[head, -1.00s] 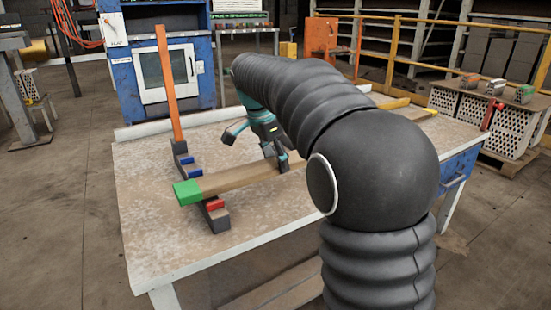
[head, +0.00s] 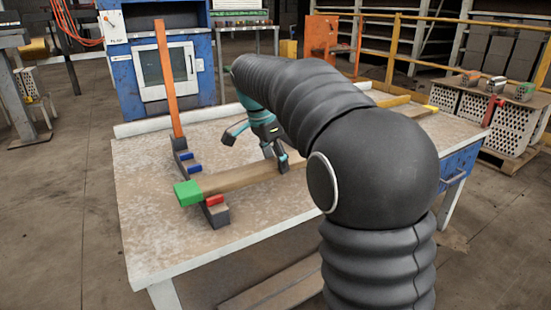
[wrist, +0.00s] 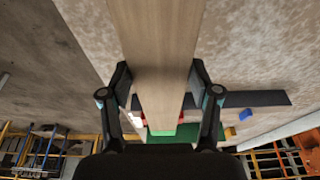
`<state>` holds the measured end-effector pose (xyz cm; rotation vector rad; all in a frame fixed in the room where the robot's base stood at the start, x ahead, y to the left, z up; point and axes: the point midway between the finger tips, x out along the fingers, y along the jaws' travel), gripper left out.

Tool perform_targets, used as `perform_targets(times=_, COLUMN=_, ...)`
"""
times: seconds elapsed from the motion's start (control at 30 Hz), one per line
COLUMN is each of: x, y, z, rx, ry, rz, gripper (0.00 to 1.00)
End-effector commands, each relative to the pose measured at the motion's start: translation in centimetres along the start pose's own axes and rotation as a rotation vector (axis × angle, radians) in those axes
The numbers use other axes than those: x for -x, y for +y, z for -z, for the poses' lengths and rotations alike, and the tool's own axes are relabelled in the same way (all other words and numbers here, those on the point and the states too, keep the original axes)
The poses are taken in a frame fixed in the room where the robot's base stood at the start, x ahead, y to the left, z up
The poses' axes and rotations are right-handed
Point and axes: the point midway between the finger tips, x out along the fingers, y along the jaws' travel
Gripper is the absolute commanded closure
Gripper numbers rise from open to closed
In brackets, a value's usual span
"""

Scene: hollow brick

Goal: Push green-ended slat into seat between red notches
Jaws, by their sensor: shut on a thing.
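The wooden slat (head: 235,179) lies roughly level over the table, its green end (head: 187,194) at the left, past the dark rack. My gripper (head: 279,161) is shut on the slat toward its right part. In the wrist view the fingers (wrist: 160,93) hug both sides of the slat (wrist: 155,50), with the green end (wrist: 161,134) beyond. One red notch block (head: 214,200) shows at the slat's near side. In the wrist view red shows on both sides of the slat (wrist: 135,119). I cannot tell how deep the slat sits.
Blue notch blocks (head: 187,161) sit farther back on the same rack. An orange slat (head: 170,80) stands upright at its far end. The table (head: 150,230) is clear at front left. Other slats (head: 395,101) lie at the back right.

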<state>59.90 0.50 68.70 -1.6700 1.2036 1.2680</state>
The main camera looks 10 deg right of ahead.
Motion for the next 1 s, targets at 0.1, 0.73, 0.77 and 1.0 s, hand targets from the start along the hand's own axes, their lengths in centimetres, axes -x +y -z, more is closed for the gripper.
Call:
perform_targets(times=0.1, x=-0.18, y=0.0, z=-0.04, rx=0.0, ry=0.0, rz=0.001, gripper=0.89)
perform_targets(times=0.73, x=-0.72, y=-0.01, z=-0.19, rx=0.0, ry=0.0, rz=0.001, gripper=0.09)
perform_targets(times=0.77, x=-0.72, y=-0.01, z=-0.2, rx=0.0, ry=0.0, rz=0.001, gripper=0.09)
perform_targets(times=1.0, x=-0.65, y=-0.01, z=-0.22, rx=0.0, ry=0.0, rz=0.0, gripper=0.09)
